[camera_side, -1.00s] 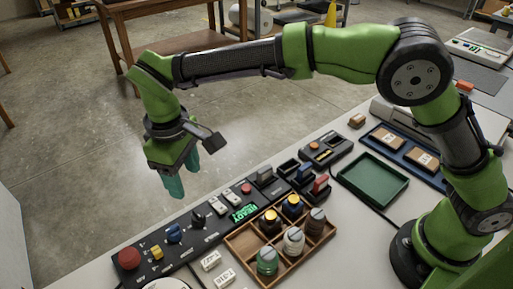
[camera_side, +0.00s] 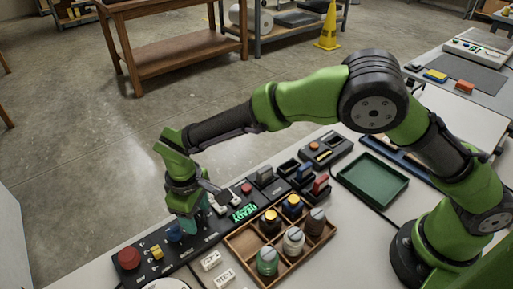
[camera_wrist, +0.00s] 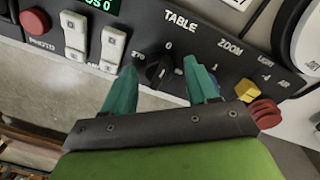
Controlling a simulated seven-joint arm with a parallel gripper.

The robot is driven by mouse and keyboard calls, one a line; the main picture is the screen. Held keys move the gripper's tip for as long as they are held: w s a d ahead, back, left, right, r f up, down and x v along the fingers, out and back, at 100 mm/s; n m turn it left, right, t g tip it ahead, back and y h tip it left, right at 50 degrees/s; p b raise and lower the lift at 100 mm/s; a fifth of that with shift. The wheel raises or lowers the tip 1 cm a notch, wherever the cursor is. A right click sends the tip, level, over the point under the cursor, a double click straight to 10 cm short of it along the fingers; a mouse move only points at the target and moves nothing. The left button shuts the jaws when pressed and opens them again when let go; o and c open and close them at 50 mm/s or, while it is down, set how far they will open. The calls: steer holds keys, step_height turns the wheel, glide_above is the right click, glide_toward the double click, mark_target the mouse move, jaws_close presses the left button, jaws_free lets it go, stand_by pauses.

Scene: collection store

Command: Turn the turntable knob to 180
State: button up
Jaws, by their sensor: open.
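The turntable knob (camera_wrist: 157,72) is a black knob on the dark control panel (camera_wrist: 230,28), under the word TABLE. A 0 mark is above it and a 270 mark to its left; its pointer direction is hard to tell. My gripper (camera_wrist: 160,66) is open, with one teal finger on each side of the knob in the wrist view. I cannot tell whether the fingers touch it. In the side view my gripper (camera_side: 189,226) is low over the panel and hides the knob. No 180 mark shows.
The blue zoom knob (camera_side: 174,232) is close beside my gripper. The yellow light knob (camera_wrist: 247,90) and red air button (camera_wrist: 265,113) are further along. White rocker switches (camera_wrist: 75,35) are on the other side. A wooden tray (camera_side: 238,247) of jars stands near the panel.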

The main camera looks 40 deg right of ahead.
steer(key=shift+c, duration=0.4)
steer(key=c, duration=1)
steer(key=shift+m, duration=0.3)
